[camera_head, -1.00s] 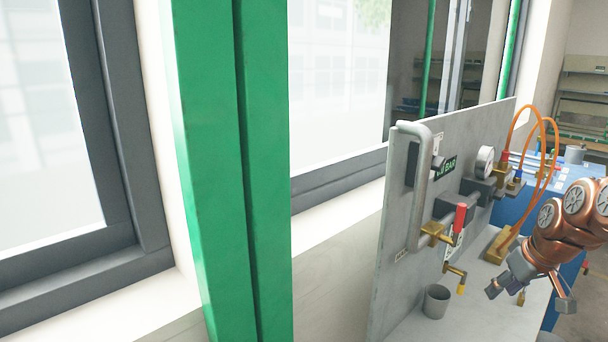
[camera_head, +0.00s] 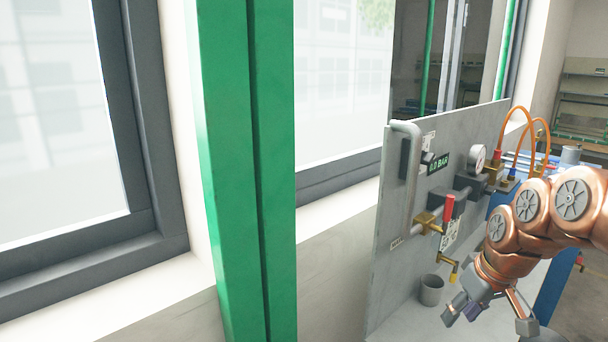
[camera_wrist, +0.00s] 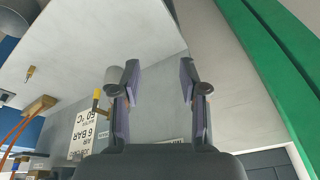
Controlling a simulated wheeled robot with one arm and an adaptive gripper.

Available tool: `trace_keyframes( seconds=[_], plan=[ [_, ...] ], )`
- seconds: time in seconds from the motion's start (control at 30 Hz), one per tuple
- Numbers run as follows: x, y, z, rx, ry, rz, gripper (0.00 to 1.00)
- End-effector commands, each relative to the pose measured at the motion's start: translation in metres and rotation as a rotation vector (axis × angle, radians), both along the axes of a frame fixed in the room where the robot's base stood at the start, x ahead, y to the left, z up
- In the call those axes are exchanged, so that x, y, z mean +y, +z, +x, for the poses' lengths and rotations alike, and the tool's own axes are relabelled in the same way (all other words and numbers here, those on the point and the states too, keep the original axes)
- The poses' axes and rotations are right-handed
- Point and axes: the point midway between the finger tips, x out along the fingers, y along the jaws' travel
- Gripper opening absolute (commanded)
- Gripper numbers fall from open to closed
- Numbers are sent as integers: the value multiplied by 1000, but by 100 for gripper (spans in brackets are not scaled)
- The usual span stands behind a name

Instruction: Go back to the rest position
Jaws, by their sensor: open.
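My gripper (camera_head: 490,316) hangs at the end of my copper arm at the lower right of the head view, in front of the grey panel and to the right of the small grey cup (camera_head: 432,290). In the wrist view its two fingers (camera_wrist: 159,74) stand apart with nothing between them. The same cup (camera_wrist: 113,76) shows just left of the left finger there.
The upright grey panel (camera_head: 392,215) carries a red-handled valve (camera_head: 449,210), a gauge (camera_head: 478,158), a brass tap (camera_head: 447,268) and a "0.0 BAR" display (camera_head: 438,163). Orange hoses (camera_head: 505,125) arch at its right. A green post (camera_head: 245,170) stands left, before the windows.

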Motion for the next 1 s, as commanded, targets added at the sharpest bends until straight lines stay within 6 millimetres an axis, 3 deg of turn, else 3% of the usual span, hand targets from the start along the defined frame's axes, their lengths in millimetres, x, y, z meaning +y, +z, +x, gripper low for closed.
trace_keyframes(
  seconds=[0.1,0.3,0.5,0.6,0.77,1.0],
  plan=[
    [40,-1,-35,63,17,-11,43],
    [92,-16,-117,205,-15,-43,43],
    [114,-36,-198,333,-111,-82,43],
    [116,-44,-226,372,-159,-95,43],
    [116,-51,-250,411,-207,-105,43],
    [116,-53,-254,415,-216,-105,43]
  ],
)
